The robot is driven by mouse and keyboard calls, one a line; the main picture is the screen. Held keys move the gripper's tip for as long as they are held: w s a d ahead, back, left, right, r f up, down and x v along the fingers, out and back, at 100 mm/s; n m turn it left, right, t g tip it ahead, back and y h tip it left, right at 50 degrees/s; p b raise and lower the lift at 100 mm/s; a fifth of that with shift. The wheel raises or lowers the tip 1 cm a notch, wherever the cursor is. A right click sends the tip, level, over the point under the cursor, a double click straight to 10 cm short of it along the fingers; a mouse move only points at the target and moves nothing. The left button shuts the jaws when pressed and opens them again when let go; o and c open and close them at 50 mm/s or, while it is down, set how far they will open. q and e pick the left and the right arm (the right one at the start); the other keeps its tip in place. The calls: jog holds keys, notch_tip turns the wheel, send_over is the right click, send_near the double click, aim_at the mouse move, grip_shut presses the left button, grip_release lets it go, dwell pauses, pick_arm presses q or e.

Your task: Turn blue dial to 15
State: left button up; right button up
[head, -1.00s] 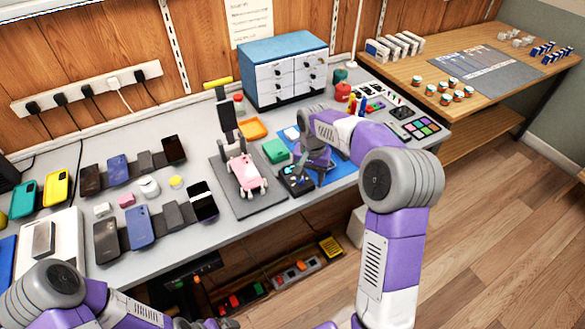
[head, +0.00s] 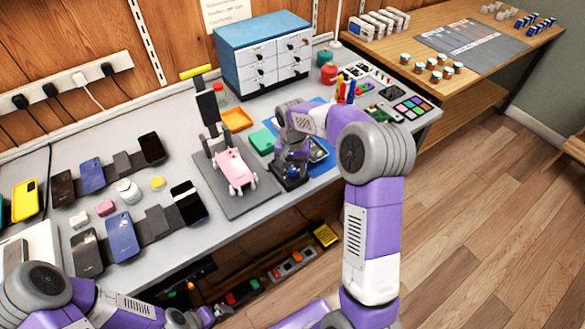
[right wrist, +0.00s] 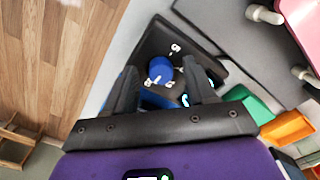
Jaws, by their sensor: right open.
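The blue dial (right wrist: 160,70) is a round blue knob on a black base (right wrist: 180,38), with white number marks around it. In the right wrist view it lies between the two fingers of my right gripper (right wrist: 162,76), which is open, with a gap on each side. In the head view the black base (head: 288,183) is at the table's front edge, below my right gripper (head: 291,165), and the dial is small and partly hidden there. Some number marks are hidden by the fingers. My left arm is at the bottom left, and its gripper's fingertips cannot be made out.
A green box (head: 262,141) and an orange tray (head: 237,119) lie behind. A blue drawer cabinet (head: 262,60) stands at the back.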

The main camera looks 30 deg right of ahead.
grip_shut()
dwell(0.3)
jog(key=shift+r+n+p, duration=0.15)
jog(key=shift+n+p, duration=0.75)
jog(key=shift+n, duration=0.1)
jog(key=n+p, duration=0.2)
jog(key=n, duration=0.1)
jog(key=shift+p, duration=0.3)
jog(key=n+p, duration=0.2)
jog(key=n, duration=0.1)
jog(key=shift+n, duration=0.4)
jog(key=shift+n+p, duration=0.7)
jog(key=shift+n, duration=0.8)
